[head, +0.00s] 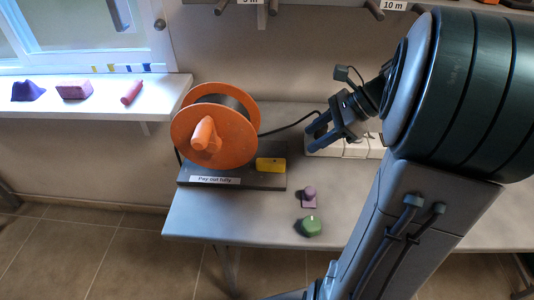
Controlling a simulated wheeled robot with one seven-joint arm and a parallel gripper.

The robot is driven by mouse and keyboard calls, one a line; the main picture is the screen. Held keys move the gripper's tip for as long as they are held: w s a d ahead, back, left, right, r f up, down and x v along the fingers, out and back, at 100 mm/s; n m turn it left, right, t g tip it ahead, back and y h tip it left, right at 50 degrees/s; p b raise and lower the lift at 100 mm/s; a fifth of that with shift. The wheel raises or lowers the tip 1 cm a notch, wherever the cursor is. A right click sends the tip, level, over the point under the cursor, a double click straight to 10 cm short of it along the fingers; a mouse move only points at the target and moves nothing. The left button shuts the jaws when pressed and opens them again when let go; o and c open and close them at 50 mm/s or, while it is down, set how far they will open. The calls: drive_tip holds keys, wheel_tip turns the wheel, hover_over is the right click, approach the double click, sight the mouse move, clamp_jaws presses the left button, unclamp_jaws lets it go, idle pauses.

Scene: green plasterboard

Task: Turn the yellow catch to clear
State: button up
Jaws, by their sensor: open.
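The yellow catch (271,165) is a small yellow block on the dark base (232,181) of an orange cable reel (214,125). It lies at the right of the reel disc, close to its rim; I cannot tell whether it touches the disc. The base carries a label reading "Pay out fully". My gripper (314,134) is open, above the table and to the upper right of the catch, apart from it. It is near the black cable (290,127) that runs from the reel; contact with the cable cannot be told.
A white socket strip (356,149) lies behind my gripper, partly hidden by my arm. A purple piece (309,196) and a green knob-like piece (312,226) stand on the grey table (262,222) in front. Several coloured items lie on the windowsill (100,110) at left.

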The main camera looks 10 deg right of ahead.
sight(275, 161)
drive_tip(key=shift+m, duration=0.3)
drive_tip(key=x, duration=0.4)
drive_tip(key=b+x, duration=0.1)
drive_tip(key=x, duration=0.8)
drive_tip(key=shift+w+a+f+b, duration=0.15)
drive_tip(key=shift+w+f+b, duration=0.1)
drive_tip(key=shift+w+b, duration=0.1)
clamp_jaws()
